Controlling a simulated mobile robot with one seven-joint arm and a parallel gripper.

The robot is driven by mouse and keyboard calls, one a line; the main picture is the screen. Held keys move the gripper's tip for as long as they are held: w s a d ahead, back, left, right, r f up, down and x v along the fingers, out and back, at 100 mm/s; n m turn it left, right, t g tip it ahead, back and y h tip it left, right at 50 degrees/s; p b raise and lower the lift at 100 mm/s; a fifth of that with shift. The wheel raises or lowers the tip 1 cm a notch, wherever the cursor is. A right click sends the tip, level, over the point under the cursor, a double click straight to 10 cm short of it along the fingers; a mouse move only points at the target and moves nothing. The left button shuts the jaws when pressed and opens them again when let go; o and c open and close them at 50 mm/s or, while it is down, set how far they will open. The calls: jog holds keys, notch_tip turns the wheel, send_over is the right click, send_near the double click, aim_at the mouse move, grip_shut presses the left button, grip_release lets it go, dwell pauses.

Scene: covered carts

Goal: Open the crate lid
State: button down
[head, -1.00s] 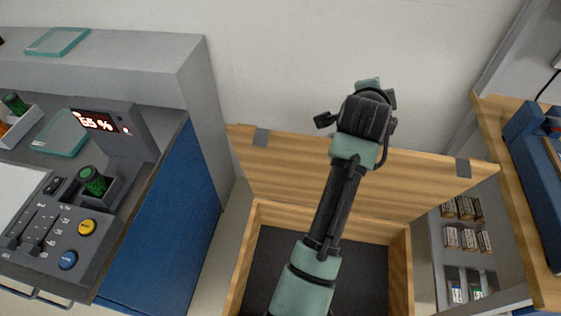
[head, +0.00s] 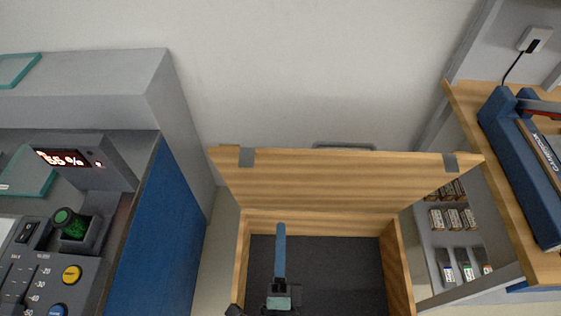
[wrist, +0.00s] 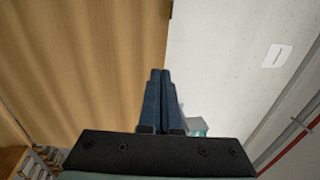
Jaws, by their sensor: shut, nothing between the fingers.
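The wooden crate (head: 396,270) stands low in the head view, with a dark interior showing. Its wooden lid (head: 340,182) is raised and tilted up behind the opening, with grey metal pieces at its top corners. My gripper (head: 281,230) shows at the bottom middle, in front of the crate's interior, with blue fingers shut and empty. In the wrist view my gripper (wrist: 160,78) is shut with its fingertips by the edge of a wooden panel (wrist: 80,60), which looks like the lid. Whether they touch it, I cannot tell.
A grey console with a blue side (head: 155,240) stands at the left. A pale wall (head: 300,80) is behind the lid.

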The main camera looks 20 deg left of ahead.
aim_at(284, 157)
jog(key=p+x, duration=0.2)
jog(key=x, duration=1.1)
jog(key=shift+w+a+r+p, duration=0.1)
jog(key=shift+w+p, duration=0.2)
jog(key=shift+p, duration=0.1)
jog(key=shift+w+r, duration=0.1)
jog(key=shift+w, duration=0.1)
jog(key=w+a+r+g+b, duration=0.1)
jog(key=w+a, duration=0.1)
jog(key=w, duration=0.6)
jog(key=w+a+r+g+b, duration=0.1)
jog(key=w+a, duration=0.2)
jog(key=w, duration=0.5)
jog(key=shift+h, duration=0.4)
jog(key=shift+a, duration=0.15)
